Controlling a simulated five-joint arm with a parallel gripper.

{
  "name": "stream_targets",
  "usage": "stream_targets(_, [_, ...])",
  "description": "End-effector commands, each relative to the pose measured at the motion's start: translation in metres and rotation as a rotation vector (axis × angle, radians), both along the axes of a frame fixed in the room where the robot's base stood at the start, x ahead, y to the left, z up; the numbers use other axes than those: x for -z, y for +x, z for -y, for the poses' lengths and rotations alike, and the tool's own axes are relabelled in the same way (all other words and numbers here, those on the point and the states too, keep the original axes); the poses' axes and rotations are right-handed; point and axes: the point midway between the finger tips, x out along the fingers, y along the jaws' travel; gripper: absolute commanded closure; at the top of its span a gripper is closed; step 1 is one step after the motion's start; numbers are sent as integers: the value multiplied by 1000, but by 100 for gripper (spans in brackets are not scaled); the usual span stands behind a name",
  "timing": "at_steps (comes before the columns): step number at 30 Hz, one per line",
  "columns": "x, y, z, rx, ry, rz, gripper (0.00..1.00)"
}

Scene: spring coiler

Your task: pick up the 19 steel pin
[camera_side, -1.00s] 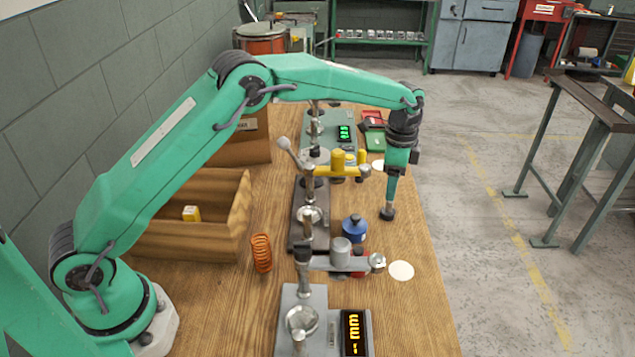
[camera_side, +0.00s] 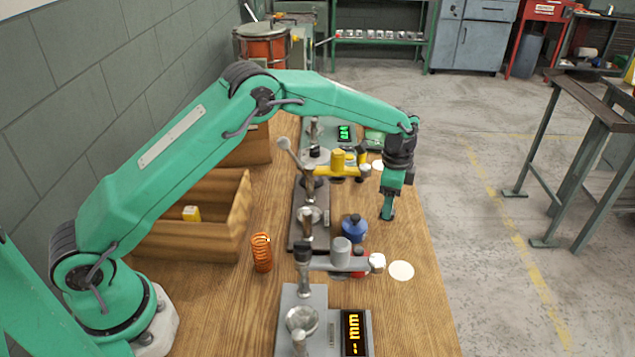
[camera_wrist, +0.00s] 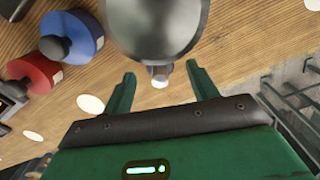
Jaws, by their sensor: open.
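My gripper (camera_side: 387,214) is low over the right edge of the bench, right of the blue round pot (camera_side: 354,230). In the wrist view my gripper (camera_wrist: 160,72) is open, its two green fingers spread apart. A steel-grey piece (camera_wrist: 155,22) with a large rounded body and a small bright end shows at the top of that view, its small end between the fingertips and apparently touching neither. I cannot tell whether it is the steel pin. No number 19 is readable. In the side view my gripper hides whatever is at its tips.
Metal fixtures with a yellow clamp (camera_side: 338,162) and a grey lever arm (camera_side: 335,262) run along the bench left of my gripper. A red pot (camera_wrist: 35,73) is beside the blue one. An orange spring (camera_side: 261,252) and wooden bin (camera_side: 190,238) stand further left. The floor is right.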

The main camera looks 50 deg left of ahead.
Motion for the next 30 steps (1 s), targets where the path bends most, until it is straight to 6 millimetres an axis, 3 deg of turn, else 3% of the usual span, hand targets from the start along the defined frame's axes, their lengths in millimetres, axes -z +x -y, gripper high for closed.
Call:
stream_targets(7, [21,0,0,0,0,0,41])
stream_targets(22, [22,0,0,0,0,0,41])
stream_targets(23, [22,0,0,0,0,0,43])
stream_targets(30, [22,0,0,0,0,0,90])
